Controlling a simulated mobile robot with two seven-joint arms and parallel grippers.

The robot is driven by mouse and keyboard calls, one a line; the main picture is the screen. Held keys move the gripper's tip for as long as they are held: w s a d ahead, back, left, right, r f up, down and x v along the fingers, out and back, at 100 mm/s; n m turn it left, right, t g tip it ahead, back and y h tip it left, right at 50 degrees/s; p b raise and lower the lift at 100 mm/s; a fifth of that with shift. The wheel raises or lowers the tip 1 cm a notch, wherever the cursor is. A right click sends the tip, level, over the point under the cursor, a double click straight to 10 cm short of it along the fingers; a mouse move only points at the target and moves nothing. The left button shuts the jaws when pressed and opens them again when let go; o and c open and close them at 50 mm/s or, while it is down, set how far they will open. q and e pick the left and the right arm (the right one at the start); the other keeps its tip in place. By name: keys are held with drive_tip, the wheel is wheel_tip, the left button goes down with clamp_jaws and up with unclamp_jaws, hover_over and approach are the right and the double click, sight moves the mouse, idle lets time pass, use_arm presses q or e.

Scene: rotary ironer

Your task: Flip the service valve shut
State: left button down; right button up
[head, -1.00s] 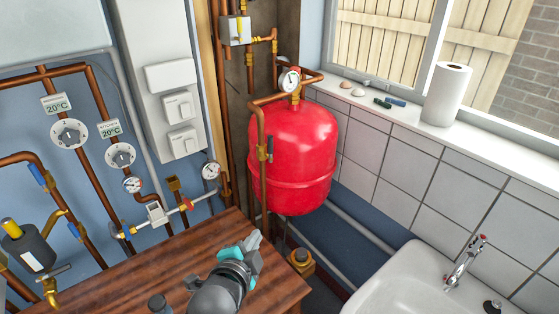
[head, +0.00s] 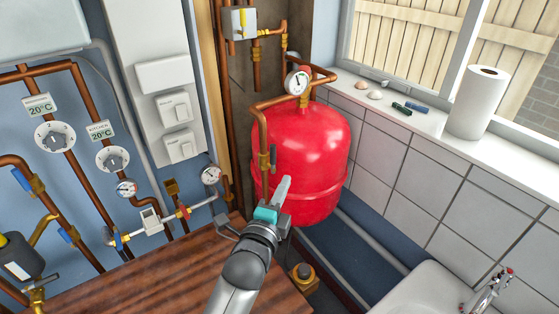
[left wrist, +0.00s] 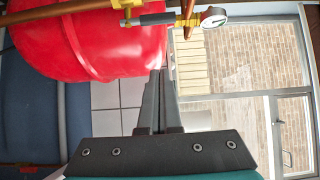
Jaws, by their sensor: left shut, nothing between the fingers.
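A brass valve (head: 264,162) sits on the upright copper pipe in front of the red tank (head: 310,150). Its dark lever (head: 272,157) stands in line with the pipe. In the left wrist view the valve (left wrist: 128,18) is at the top, with its dark grey lever (left wrist: 157,18) along the pipe. My left gripper (head: 284,186) is shut and empty, just below and right of the valve, in front of the tank and apart from the lever. Its closed fingers (left wrist: 160,76) point towards the lever in the left wrist view. My right gripper is not in view.
A pressure gauge (head: 298,82) tops the pipework above the tank. A wooden worktop (head: 150,270) lies below left. Blue-handled valves (head: 68,234) and pipes line the left wall. A white sink (head: 430,290) is at the lower right.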

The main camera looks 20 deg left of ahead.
sight(273, 160)
use_arm(q)
drive_tip(key=w, duration=0.9)
drive_tip(key=shift+w, duration=0.35)
drive_tip(key=shift+s+a+p, duration=0.3)
drive_tip(key=shift+a, duration=0.6)
drive_tip(key=shift+s+a+p, duration=0.3)
drive_tip(key=shift+a, duration=0.6)
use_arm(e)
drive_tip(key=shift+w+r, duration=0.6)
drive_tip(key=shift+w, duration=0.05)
